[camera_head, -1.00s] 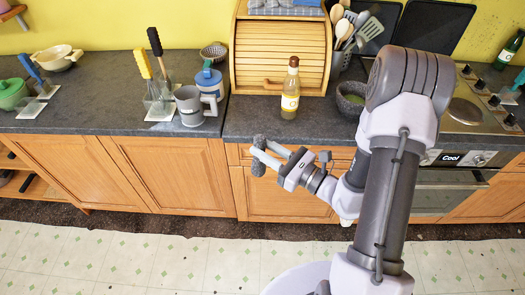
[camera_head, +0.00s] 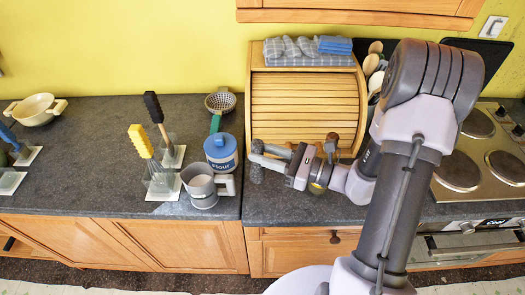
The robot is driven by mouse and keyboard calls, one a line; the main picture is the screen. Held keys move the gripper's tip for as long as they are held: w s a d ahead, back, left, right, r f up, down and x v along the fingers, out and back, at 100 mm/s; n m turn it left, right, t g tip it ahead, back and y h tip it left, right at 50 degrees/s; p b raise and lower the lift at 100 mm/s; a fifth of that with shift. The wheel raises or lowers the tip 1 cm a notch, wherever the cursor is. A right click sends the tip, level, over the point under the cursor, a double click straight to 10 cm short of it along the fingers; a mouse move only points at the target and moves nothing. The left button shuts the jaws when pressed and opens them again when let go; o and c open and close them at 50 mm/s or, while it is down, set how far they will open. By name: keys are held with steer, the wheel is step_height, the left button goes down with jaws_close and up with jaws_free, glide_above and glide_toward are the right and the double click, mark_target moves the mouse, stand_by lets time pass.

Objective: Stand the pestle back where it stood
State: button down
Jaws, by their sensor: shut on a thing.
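My gripper (camera_head: 261,161) is shut on the pestle (camera_head: 257,175), a dark grey, stone-like piece. The pestle looks roughly upright, with its dark ends showing above and below the fingers. It is in front of the bread box and right of the flour tin. I cannot tell whether its lower end touches the counter. The dark mortar is not visible now; my arm covers the part of the counter right of the bottle.
The blue-lidded flour tin (camera_head: 221,153) and grey mug (camera_head: 201,188) stand close on the left. The wooden bread box (camera_head: 305,105) is behind. Counter in front of the pestle is clear.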

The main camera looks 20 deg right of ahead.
mark_target(263, 171)
steer(key=shift+s, duration=0.1)
step_height(263, 171, down, 6)
steer(key=b, duration=0.5)
steer(key=shift+f+b, duration=0.55)
steer(key=shift+b, duration=0.25)
stand_by(1.4)
steer(key=c, duration=1.1)
jaws_free()
steer(key=shift+v, duration=3.95)
steer(key=shift+d, duration=0.1)
